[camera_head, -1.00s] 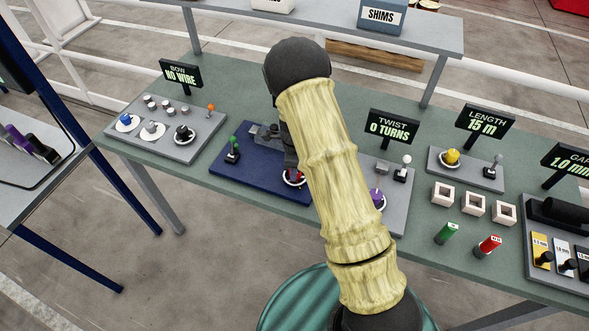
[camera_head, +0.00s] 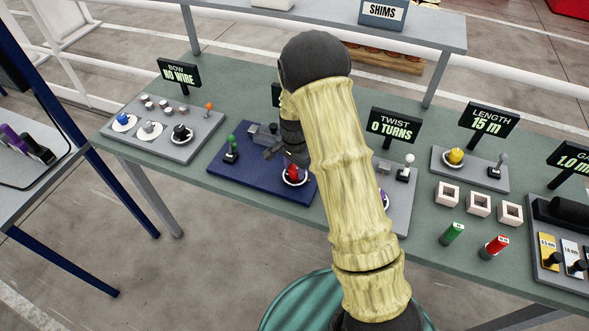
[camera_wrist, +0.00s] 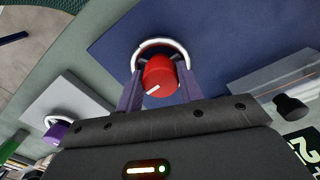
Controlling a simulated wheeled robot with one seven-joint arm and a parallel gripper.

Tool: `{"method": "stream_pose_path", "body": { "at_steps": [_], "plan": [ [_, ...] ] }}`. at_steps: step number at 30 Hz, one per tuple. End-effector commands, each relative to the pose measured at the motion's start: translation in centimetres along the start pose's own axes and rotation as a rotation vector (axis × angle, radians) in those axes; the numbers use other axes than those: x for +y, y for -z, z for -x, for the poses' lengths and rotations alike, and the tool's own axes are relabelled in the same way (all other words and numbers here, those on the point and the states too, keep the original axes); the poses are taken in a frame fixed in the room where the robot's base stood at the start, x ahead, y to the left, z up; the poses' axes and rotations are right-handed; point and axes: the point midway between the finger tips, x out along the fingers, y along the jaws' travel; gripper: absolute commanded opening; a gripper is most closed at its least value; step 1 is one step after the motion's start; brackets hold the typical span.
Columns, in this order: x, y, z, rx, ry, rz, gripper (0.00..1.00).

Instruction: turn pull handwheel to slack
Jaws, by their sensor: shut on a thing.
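The red handwheel (camera_head: 294,173), a knob with a white ring around it, stands on the dark blue panel (camera_head: 240,180) left of my arm in the head view. In the wrist view the red knob (camera_wrist: 160,76) sits between my two fingers, with a white pointer mark toward its lower left. My gripper (camera_wrist: 160,85) is shut on the red knob. In the head view my gripper is mostly hidden by my arm. The sign behind the blue panel is almost wholly hidden by my arm, so I cannot read it.
A green-topped lever (camera_head: 231,148) and a grey block stand on the same panel. The twist panel with a purple knob (camera_wrist: 57,131) is beside it. The bow panel (camera_head: 165,135) is at the left. Signs stand along the bench's back.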

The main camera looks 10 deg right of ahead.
Motion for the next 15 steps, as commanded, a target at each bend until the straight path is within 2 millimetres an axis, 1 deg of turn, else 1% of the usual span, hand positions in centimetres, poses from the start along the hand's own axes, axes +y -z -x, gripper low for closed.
{"method": "stream_pose_path", "body": {
  "at_steps": [15],
  "plan": [
    [-0.14, 0.16, 0.15, 0.006, 0.008, 0.489, 0.14]
  ]
}}
